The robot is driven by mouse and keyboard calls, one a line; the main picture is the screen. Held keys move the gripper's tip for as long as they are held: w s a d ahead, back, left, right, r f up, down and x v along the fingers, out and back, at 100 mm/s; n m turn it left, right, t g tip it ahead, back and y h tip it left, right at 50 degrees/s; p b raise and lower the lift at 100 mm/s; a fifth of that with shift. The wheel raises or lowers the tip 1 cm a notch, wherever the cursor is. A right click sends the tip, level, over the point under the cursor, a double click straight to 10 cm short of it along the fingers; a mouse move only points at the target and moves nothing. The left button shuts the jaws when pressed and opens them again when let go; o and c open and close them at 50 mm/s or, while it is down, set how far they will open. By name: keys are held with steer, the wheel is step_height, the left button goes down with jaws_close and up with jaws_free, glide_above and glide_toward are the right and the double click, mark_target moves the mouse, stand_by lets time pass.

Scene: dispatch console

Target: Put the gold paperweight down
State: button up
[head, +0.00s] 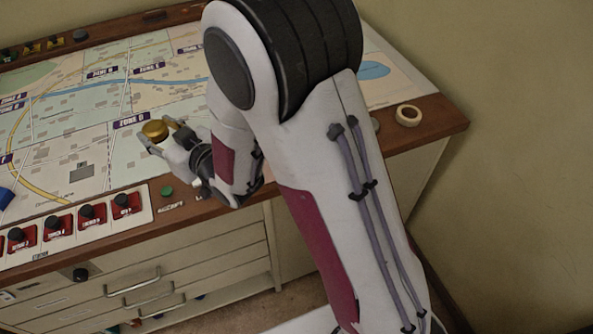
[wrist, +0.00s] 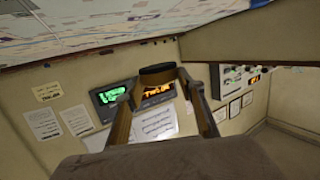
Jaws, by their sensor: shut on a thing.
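The gold paperweight (head: 155,129) is a small round disc with a gold top. In the head view it is between the fingertips of my gripper (head: 160,134), over the printed map (head: 110,95) near the ZONE D label. My gripper is shut on it. In the wrist view the paperweight (wrist: 157,74) shows as a dark round shape between the two fingers of my gripper (wrist: 160,88). I cannot tell whether its underside touches the map.
A row of red switch blocks (head: 92,214) with black knobs and a green button (head: 167,192) lie along the front edge. A tape roll (head: 409,115) sits at the right corner. My arm hides part of the map; left of the gripper the map is mostly clear.

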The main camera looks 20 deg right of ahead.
steer(key=shift+w+d+m+t+h, duration=0.1)
steer(key=shift+d+m+t+h, duration=0.5)
steer(key=shift+d+m+h, duration=0.45)
steer(key=s+d+f+m+g+h, duration=0.1)
steer(key=s+d+m+h, duration=0.3)
steer(key=d, duration=0.4)
steer(key=s+d+f+m+g+h, duration=0.1)
steer(key=s+d+m+h, duration=0.2)
steer(key=d+h, duration=0.3)
steer(key=s+d+f+m+g+h, duration=0.1)
steer(key=s+d+m+h, duration=0.3)
steer(key=d, duration=0.6)
steer(key=shift+s+d+f+m+g+h, duration=0.2)
steer(key=shift+s+f+m+g+h, duration=0.15)
steer(key=shift+m+h, duration=0.5)
steer(key=shift+f, duration=2.9)
steer(key=shift+f, duration=2.05)
